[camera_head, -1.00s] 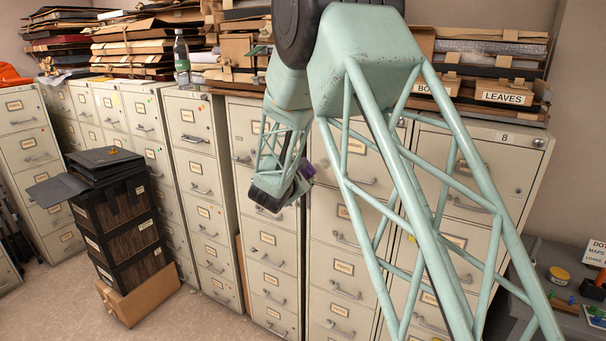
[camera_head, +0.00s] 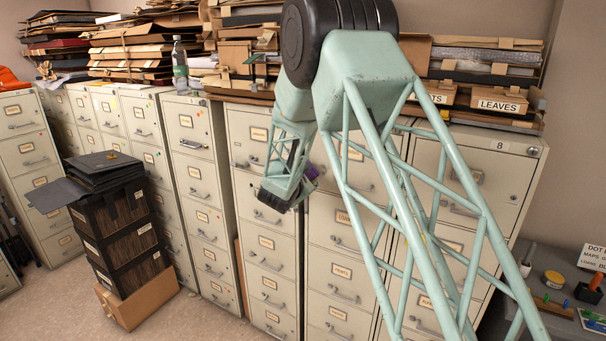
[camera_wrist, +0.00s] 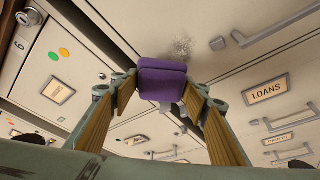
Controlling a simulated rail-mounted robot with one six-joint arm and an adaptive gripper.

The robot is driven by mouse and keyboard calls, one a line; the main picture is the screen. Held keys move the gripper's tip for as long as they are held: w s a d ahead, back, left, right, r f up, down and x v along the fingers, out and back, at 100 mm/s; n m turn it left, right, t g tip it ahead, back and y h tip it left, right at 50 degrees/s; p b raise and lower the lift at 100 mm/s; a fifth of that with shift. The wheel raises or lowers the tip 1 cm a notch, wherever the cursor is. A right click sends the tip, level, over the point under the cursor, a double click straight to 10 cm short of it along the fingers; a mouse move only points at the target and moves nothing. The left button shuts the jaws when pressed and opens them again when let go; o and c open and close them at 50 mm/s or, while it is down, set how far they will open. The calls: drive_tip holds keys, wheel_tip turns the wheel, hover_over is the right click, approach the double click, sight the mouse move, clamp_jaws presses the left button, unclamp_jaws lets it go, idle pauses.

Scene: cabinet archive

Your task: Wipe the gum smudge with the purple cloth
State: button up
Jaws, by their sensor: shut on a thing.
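My gripper (camera_wrist: 162,84) is shut on the folded purple cloth (camera_wrist: 163,76), which sits between its two fingertips in the wrist view. The gum smudge (camera_wrist: 181,49) is a grey speckled patch on a pale cabinet front, just above the cloth in that view. I cannot tell whether the cloth touches the cabinet. In the head view my gripper (camera_head: 290,192) is in front of the middle cabinets, and a small bit of the purple cloth (camera_head: 312,172) shows at its right side. The smudge cannot be made out in the head view.
Metal drawer handles (camera_wrist: 245,38) stick out close to the cloth, and a LOANS label (camera_wrist: 267,89) is at its right. Paper stacks (camera_head: 140,50) and a bottle (camera_head: 179,62) stand on top of the cabinets.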

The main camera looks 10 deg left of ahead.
sight(330, 173)
drive_tip(key=shift+w+d+p, duration=0.35)
drive_tip(key=shift+w+p, duration=0.05)
drive_tip(key=shift+w, duration=0.4)
drive_tip(key=shift+w+d+b, duration=0.25)
drive_tip(key=shift+w+b, duration=0.1)
drive_tip(key=shift+w, duration=0.15)
drive_tip(key=shift+w+d+b, duration=0.2)
drive_tip(key=shift+w+b, duration=0.1)
drive_tip(key=shift+w, duration=0.2)
idle(1.1)
drive_tip(key=shift+d, duration=0.15)
drive_tip(key=shift+s+d+f+b, duration=0.1)
drive_tip(key=shift+s+d+b, duration=0.45)
drive_tip(key=shift+b, duration=0.65)
drive_tip(key=shift+s+d+b, duration=0.2)
drive_tip(key=shift+d+b, duration=0.35)
drive_tip(key=shift+b, duration=0.05)
drive_tip(key=shift+s+d+b, duration=0.15)
drive_tip(key=shift+d+b, duration=0.4)
drive_tip(key=shift+b, duration=0.05)
drive_tip(key=shift+d, duration=0.15)
drive_tip(key=shift+s+d+b, duration=0.3)
drive_tip(key=shift+d+b, duration=0.45)
drive_tip(key=shift+b, duration=0.4)
drive_tip(key=shift+s+d+b, duration=0.3)
drive_tip(key=shift+d+b, duration=0.4)
drive_tip(key=shift+b, duration=0.4)
